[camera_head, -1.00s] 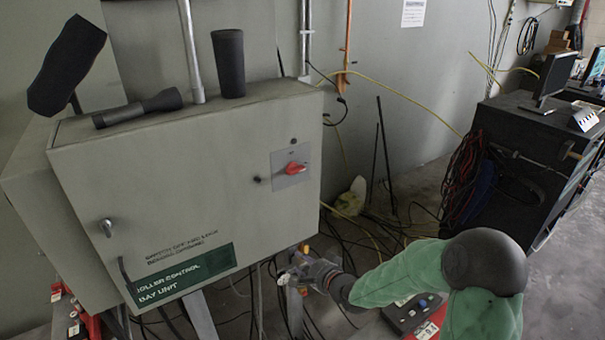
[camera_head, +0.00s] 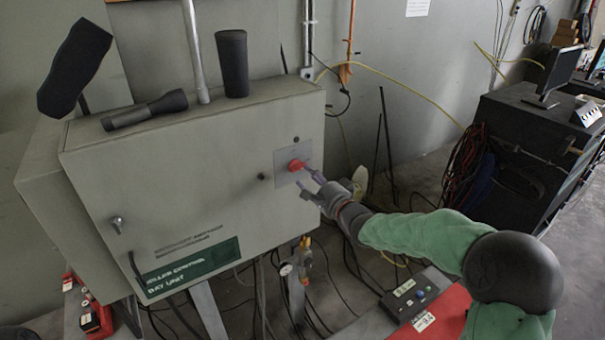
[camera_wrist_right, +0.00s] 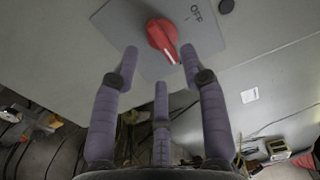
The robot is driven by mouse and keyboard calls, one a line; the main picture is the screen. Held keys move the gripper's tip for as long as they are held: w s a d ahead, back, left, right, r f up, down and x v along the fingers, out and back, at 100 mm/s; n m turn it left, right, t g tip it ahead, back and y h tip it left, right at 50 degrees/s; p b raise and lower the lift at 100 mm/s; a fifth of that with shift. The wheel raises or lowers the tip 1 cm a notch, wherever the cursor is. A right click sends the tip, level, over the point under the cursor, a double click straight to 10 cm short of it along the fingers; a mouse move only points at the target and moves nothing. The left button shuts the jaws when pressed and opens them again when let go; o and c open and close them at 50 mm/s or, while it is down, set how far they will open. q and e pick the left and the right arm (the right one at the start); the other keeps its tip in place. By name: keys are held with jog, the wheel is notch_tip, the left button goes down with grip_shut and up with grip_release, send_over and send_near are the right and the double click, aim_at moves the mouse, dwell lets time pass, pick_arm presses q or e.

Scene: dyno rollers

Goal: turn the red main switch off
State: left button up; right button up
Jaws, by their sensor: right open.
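The red main switch (camera_head: 296,165) is a rotary knob on a grey plate on the front of the grey control cabinet (camera_head: 190,165). In the right wrist view the red knob (camera_wrist_right: 163,38) lies just beyond my fingertips, its white line pointing away from the OFF label (camera_wrist_right: 196,12). My right gripper (camera_head: 302,180) is open in front of the plate, just below and right of the knob. In the wrist view two fingers of the gripper (camera_wrist_right: 160,58) flank the knob's lower side, with a third finger below. Contact cannot be told. My left gripper is out of view.
A dark torch (camera_head: 145,109) and a dark tapered cylinder (camera_head: 231,63) stand or lie on the cabinet top. A button box (camera_head: 410,300) sits below my right arm. Cables litter the floor. A black desk with monitors (camera_head: 530,115) stands at right.

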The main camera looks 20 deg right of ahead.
aim_at(298, 167)
jog(key=shift+w+a, duration=0.15)
jog(key=shift+w, duration=0.9)
jog(key=shift+w+a, duration=0.15)
jog(key=shift+w, duration=0.9)
grip_shut()
